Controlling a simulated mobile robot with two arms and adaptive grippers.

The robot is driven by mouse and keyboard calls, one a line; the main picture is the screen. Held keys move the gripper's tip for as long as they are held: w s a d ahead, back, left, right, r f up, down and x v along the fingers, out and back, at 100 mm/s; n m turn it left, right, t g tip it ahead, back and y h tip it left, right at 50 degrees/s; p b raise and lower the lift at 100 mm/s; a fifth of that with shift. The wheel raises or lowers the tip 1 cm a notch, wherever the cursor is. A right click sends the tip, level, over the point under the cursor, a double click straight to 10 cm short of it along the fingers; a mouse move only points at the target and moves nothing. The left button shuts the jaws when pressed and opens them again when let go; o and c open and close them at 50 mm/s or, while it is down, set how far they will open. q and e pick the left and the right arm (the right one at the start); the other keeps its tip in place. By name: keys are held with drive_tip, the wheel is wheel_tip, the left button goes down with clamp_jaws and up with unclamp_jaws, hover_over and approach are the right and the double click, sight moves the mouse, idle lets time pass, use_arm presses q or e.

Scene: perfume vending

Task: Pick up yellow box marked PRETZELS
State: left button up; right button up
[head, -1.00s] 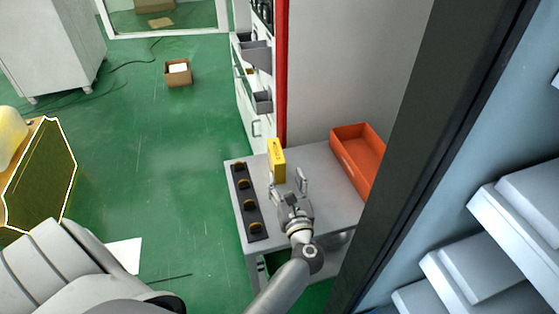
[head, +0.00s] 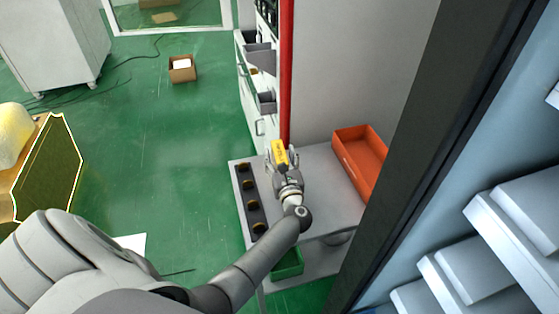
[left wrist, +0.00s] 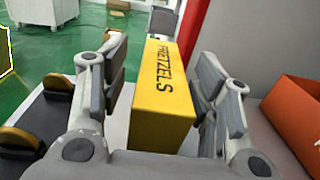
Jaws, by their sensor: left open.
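The yellow box marked PRETZELS (head: 279,152) stands on the small grey table (head: 330,205) near its back edge. In the left wrist view the box (left wrist: 162,95) fills the space between the fingers, with its lettered face towards the camera. My left gripper (head: 281,160) is open, with one finger on each side of the box. In the left wrist view the fingers of the left gripper (left wrist: 163,92) stand beside the box; a small gap shows on the left, and contact on the right cannot be told. My right gripper is not in view.
A black strip with several round brown-and-black pieces (head: 250,200) lies along the table's left side. An orange bin (head: 360,160) stands on the right. A green bin (head: 288,263) sits below the tabletop. A red post (head: 286,70) and grey wall rise behind the table.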

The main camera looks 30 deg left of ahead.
use_arm(q)
drive_tip(key=c, duration=1.2)
drive_tip(key=shift+o, duration=0.2)
drive_tip(key=shift+r, duration=0.15)
